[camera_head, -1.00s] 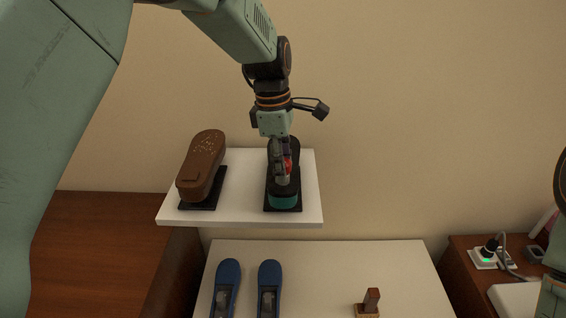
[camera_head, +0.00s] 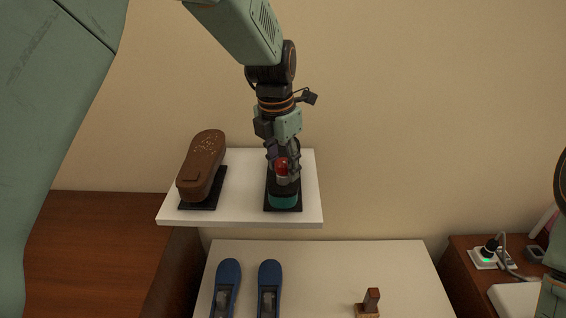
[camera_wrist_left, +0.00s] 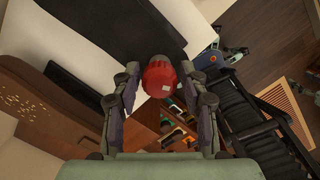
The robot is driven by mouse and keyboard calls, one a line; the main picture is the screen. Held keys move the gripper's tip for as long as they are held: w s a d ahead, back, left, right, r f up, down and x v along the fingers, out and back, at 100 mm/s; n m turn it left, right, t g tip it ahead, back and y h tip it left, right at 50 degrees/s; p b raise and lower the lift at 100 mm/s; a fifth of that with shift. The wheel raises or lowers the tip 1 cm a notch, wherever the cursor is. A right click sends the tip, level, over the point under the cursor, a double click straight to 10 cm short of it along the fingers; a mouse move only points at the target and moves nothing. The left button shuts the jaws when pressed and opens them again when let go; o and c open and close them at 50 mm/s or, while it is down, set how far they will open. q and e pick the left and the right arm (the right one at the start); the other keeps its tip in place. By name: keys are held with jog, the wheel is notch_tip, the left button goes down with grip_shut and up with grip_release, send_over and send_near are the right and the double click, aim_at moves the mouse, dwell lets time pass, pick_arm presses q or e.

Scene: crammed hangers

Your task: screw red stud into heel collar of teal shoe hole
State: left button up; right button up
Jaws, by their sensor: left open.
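The teal shoe (camera_head: 284,201) stands sole up on a black base on the white shelf; its sole is dark. The red stud (camera_head: 282,165) is over the shoe's heel end, above a grey collar (camera_head: 281,180). How deep it sits in the collar cannot be told. My left gripper (camera_head: 283,163) comes down from above with its fingers around the stud. In the left wrist view the red stud (camera_wrist_left: 160,76) lies between the two spread fingers, with gaps at both sides. My right gripper is out of view.
A brown shoe (camera_head: 203,165) stands on a black base left of the teal shoe. Below the shelf (camera_head: 240,222), a white table (camera_head: 330,270) holds two blue shoes (camera_head: 228,285) and a small brown block (camera_head: 371,299). A charger with a cable (camera_head: 488,254) is at right.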

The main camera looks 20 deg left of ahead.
pick_arm(q)
jog(key=shift+c, duration=0.4)
jog(key=c, duration=0.6)
jog(key=shift+o, duration=0.2)
jog(key=m, duration=0.6)
jog(key=shift+h, duration=0.3)
jog(key=m+g, duration=0.1)
jog(key=m, duration=0.5)
jog(key=o, duration=0.6)
jog(key=shift+o, duration=0.2)
